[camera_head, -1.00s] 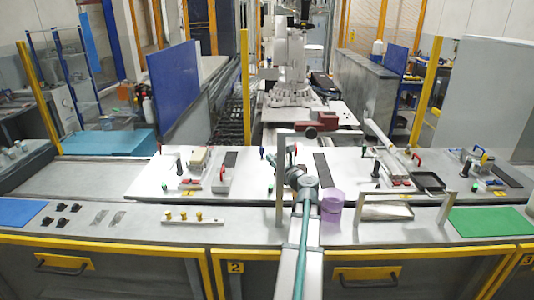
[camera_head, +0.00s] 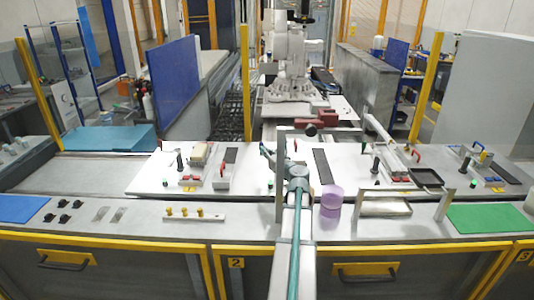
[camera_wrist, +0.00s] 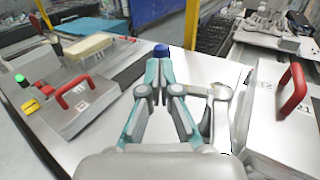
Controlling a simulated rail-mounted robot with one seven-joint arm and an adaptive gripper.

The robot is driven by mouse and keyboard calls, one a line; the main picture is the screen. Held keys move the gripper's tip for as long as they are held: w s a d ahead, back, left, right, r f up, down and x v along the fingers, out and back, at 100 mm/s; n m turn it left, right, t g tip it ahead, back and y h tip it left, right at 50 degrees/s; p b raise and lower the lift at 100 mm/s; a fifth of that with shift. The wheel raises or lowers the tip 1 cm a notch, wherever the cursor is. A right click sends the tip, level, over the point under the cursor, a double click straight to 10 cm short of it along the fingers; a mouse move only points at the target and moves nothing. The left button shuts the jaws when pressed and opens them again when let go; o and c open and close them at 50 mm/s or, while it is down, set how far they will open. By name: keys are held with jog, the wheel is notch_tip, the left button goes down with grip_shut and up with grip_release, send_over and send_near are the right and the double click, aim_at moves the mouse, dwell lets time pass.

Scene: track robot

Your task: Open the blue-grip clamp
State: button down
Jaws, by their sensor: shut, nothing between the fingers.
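The clamp's blue grip (camera_wrist: 161,50) shows in the wrist view as a small upright blue knob on the white tabletop. It lies just beyond my fingertips, and its lower part and the rest of the clamp are hidden behind them. My gripper (camera_wrist: 158,82) is shut, with its teal fingers close together and nothing between them. Whether the fingertips touch the grip I cannot tell. In the head view my gripper (camera_head: 265,152) points up and left over the middle of the white board, and I cannot make out the blue grip there.
A box with a red handle (camera_wrist: 294,90) stands close on the right in the wrist view. Another red handle (camera_wrist: 72,92), a cream block (camera_wrist: 88,47) and a green button (camera_wrist: 20,78) are on the left. A purple cylinder (camera_head: 331,197) stands right of my arm.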

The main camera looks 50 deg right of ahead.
jog(key=shift+s, duration=0.1)
jog(key=a+b+v, duration=0.1)
jog(key=b+v, duration=0.6)
jog(key=v, duration=1.1)
jog(key=shift+a+f, duration=0.25)
jog(key=shift+f, duration=0.1)
jog(key=shift+b, duration=0.65)
